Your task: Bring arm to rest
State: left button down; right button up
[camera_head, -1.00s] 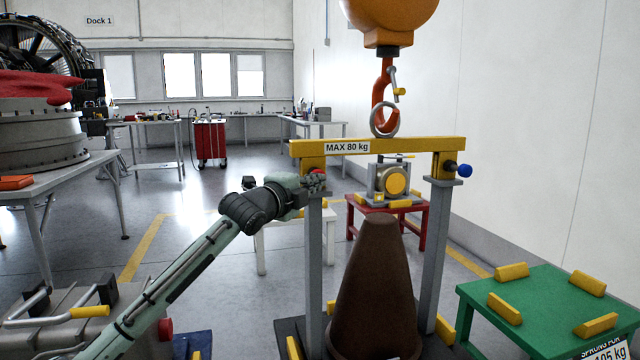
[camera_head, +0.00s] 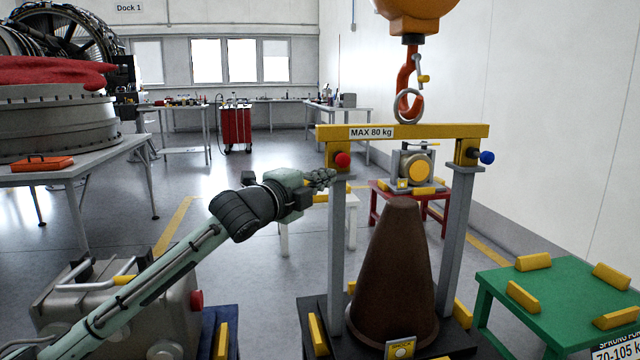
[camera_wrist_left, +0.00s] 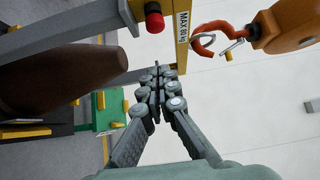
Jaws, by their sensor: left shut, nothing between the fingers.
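My left arm comes in from the lower left in the head view. Its gripper (camera_head: 322,178) is shut and empty, beside the left post of the lifting frame, just below and left of the red knob (camera_head: 342,160). In the left wrist view the closed fingers (camera_wrist_left: 160,82) point toward the yellow beam, with the red knob (camera_wrist_left: 154,20) off to the upper left. I cannot tell from the head view whether the fingertips touch the post. My right gripper is not in view.
A yellow beam (camera_head: 420,131) marked MAX 80 kg hangs by a ring from an orange hook (camera_head: 408,72). A brown cone (camera_head: 393,270) stands between the posts. A green table (camera_head: 555,290) stands right, a grey metal unit (camera_head: 150,305) lower left. Open floor lies behind.

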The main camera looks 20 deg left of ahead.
pick_arm(q)
jog(key=shift+s+a, duration=0.15)
jog(key=shift+s, duration=0.75)
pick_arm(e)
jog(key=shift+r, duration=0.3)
pick_arm(q)
jog(key=s+f+n+g+y, duration=0.1)
jog(key=s+f+n+g, duration=0.2)
jog(key=f, duration=0.9)
jog(key=s+f+n+g+y, duration=0.15)
jog(key=s+f+n, duration=0.25)
jog(key=f, duration=0.8)
jog(key=s+f+n+g+y, duration=0.1)
jog(key=s+f+n+g, duration=0.25)
jog(key=f, duration=0.85)
jog(key=s+f+n+g+y, duration=0.1)
jog(key=s+f+n+g, duration=0.5)
jog(key=s+f, duration=1.6)
jog(key=s+n, duration=0.2)
jog(key=s, duration=0.2)
jog(key=shift+s+f+g, duration=0.3)
jog(key=shift+s+f, duration=0.1)
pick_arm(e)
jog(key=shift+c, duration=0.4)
